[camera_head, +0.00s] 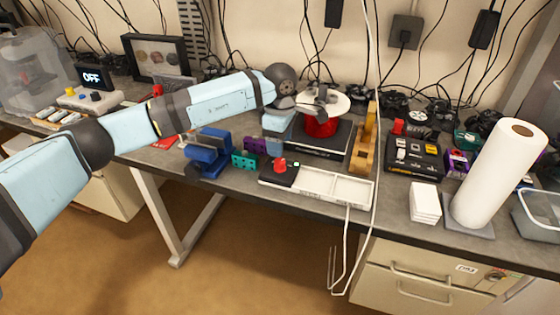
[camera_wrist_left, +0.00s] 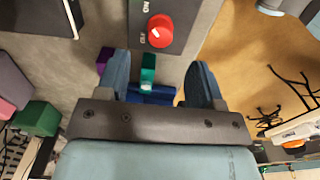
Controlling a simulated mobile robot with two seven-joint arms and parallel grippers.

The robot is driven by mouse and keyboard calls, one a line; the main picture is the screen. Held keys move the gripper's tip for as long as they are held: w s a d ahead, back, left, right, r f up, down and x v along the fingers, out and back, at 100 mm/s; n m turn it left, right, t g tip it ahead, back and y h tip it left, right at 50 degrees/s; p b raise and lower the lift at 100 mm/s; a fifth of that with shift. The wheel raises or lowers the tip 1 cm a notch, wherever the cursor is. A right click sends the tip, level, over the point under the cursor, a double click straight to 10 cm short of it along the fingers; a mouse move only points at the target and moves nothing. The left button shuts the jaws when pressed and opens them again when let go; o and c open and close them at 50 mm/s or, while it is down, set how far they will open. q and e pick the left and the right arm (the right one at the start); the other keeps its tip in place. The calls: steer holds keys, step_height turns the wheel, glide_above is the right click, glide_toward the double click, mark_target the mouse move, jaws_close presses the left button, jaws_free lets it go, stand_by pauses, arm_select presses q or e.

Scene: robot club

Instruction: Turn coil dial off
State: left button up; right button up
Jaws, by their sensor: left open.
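A round red dial (camera_wrist_left: 159,29) sits on a dark panel with ON and OFF lettering in the left wrist view. Its small white mark is on the side toward the OFF lettering, but exact alignment is hard to tell. In the head view, the red dial (camera_head: 280,165) is on a small black panel at the left end of a white tray. My left gripper (camera_wrist_left: 158,78) is open and empty, with the dial beyond its fingertips and apart from them. In the head view, my left gripper (camera_head: 278,138) is just behind the dial, its fingertips partly unclear. My right gripper is not in view.
A blue vise (camera_head: 207,151) and a teal block (camera_head: 244,160) stand left of the dial. A red spool (camera_head: 321,125) under a white disc stands behind it. The white tray (camera_head: 343,190) extends right.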

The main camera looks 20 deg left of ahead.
mark_target(280, 160)
arm_select(q)
step_height(280, 160, down, 7)
steer(key=shift+r, duration=0.1)
stand_by(0.3)
steer(key=c, duration=0.9)
